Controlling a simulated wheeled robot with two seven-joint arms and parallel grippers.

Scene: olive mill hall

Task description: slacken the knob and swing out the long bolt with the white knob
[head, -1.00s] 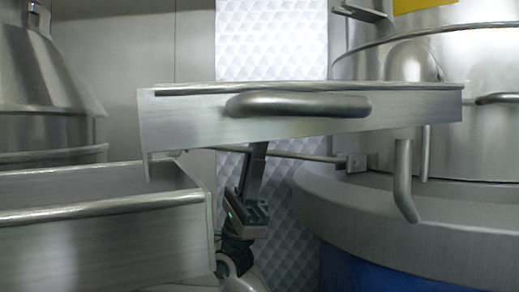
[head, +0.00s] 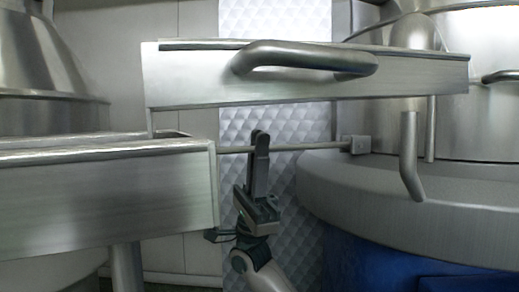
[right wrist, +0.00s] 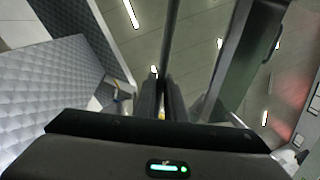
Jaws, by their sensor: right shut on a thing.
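A thin straight metal rod (head: 310,147), which I take for the long bolt, runs almost level from a small bracket (head: 357,145) on the steel vessel to behind the trough. No white knob shows in either view. My right gripper (head: 259,140) reaches up from below, its fingers upright across the rod and shut on it. In the right wrist view the dark rod (right wrist: 172,35) stretches away from the closed fingers (right wrist: 161,88). My left gripper is not in view.
A steel trough (head: 110,205) stands close at the left. A steel box-like piece with a curved handle (head: 305,58) hangs above my gripper. The vessel's wide rim (head: 440,200) is at the right, above a blue base (head: 375,265). A quilted panel (head: 280,30) stands behind.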

